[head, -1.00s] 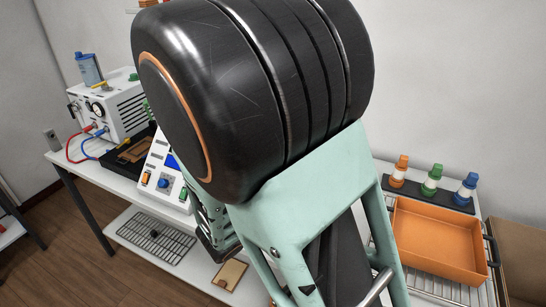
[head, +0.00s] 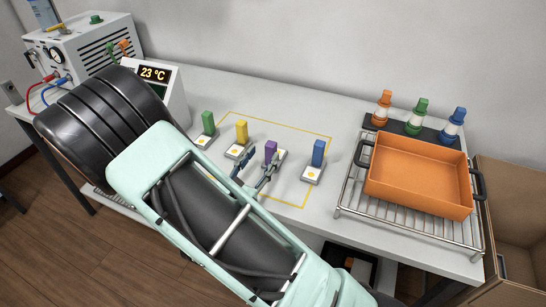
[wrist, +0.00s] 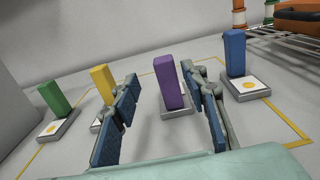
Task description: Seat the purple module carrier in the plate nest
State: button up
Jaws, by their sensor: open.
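The purple module carrier (head: 271,152) stands upright on the white table, in a row with green, yellow and blue ones. In the wrist view the purple carrier (wrist: 170,84) is a tall block on a grey base. My gripper (head: 256,169) is open just in front of it. In the wrist view my gripper (wrist: 164,95) has a blue-padded finger on either side of the purple block, with visible gaps. I cannot tell whether the block is between the pads or just beyond them. The plate nest is not visible now; my arm hides the table's left part.
The yellow (head: 242,131), green (head: 208,123) and blue (head: 318,153) carriers stand close by. An orange tray (head: 420,205) sits on a wire rack (head: 353,197) at right. A display unit (head: 168,84) and a white machine (head: 85,50) stand at left.

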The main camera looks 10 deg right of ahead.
aim_at(269, 152)
jog(key=x, duration=0.5)
jog(key=shift+d+f, duration=0.3)
jog(key=shift+d, duration=0.25)
jog(key=shift+c, duration=0.5)
grip_shut()
